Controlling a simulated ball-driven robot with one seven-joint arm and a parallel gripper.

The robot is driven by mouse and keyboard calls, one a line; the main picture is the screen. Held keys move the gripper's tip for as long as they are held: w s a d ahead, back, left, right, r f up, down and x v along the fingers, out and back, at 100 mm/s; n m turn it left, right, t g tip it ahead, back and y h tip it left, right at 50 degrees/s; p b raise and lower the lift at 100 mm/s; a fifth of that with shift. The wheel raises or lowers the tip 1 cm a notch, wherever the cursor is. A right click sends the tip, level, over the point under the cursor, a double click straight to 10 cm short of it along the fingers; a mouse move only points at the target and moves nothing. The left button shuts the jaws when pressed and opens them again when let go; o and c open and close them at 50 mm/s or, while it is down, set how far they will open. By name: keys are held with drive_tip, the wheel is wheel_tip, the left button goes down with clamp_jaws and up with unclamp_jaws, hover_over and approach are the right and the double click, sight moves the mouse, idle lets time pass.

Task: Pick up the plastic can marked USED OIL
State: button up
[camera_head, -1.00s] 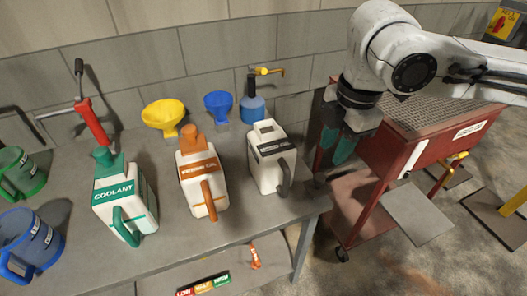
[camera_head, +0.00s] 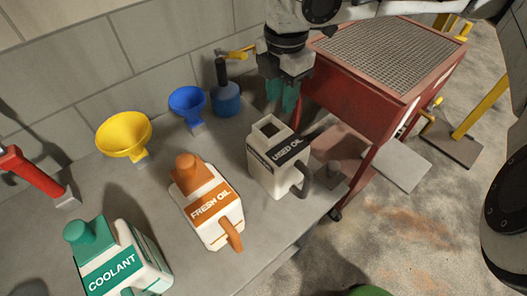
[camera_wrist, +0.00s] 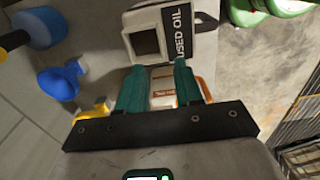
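The white plastic can marked USED OIL (camera_head: 268,177) stands upright on the grey bench near its right end. It has a square open top, a black label band and a dark grey handle facing front right. My gripper (camera_head: 291,98) hangs behind and slightly above it, partly hidden by my wrist. In the wrist view, the teal fingers of my gripper (camera_wrist: 160,84) are apart with nothing held between them. The USED OIL can (camera_wrist: 198,45) shows just beyond the fingertips there. The white and orange FRESH OIL can (camera_wrist: 163,88) shows farther off between the fingers.
The FRESH OIL can (camera_head: 208,208) and green-banded COOLANT can (camera_head: 115,262) stand to the left. A yellow funnel (camera_head: 124,134), blue funnel (camera_head: 188,102) and blue pump bottle (camera_head: 227,99) line the wall. A red cart (camera_head: 360,100) stands close on the right.

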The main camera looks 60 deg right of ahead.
sight(278, 156)
drive_tip(key=shift+a+f+p, duration=0.1)
drive_tip(key=shift+f+p, duration=0.35)
drive_tip(key=shift+f, duration=4.75)
clamp_jaws()
